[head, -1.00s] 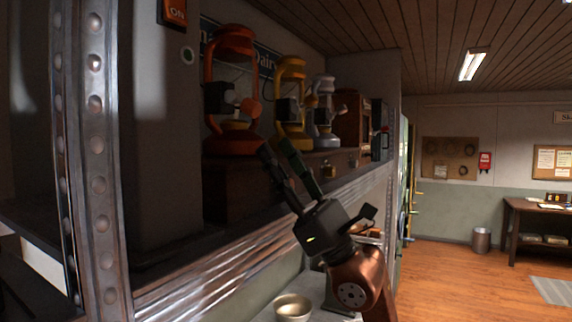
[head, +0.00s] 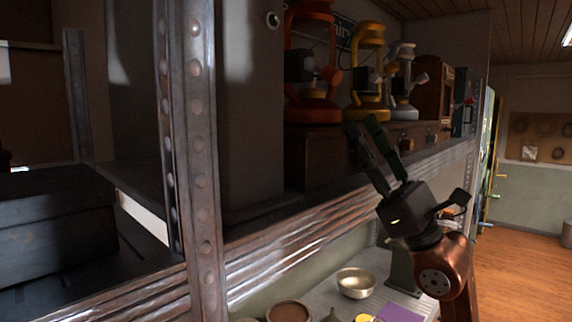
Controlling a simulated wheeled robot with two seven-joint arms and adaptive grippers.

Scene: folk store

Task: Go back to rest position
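My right gripper (head: 364,134) is in front of the upper shelf in the head view, its fingers pointing up and to the left. The two fingers look parallel with a narrow gap, and I see nothing between them. The fingertips overlap the front of the wooden drawer box below the lanterns in the picture; I cannot tell whether they touch it. My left gripper is not in view.
A red-orange lantern (head: 313,112), a yellow lantern (head: 369,113) and a grey lantern (head: 403,111) stand on the upper shelf. A metal post (head: 203,180) rises at left. Below are a bowl (head: 356,283) and other items. Open wooden floor (head: 520,270) lies at right.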

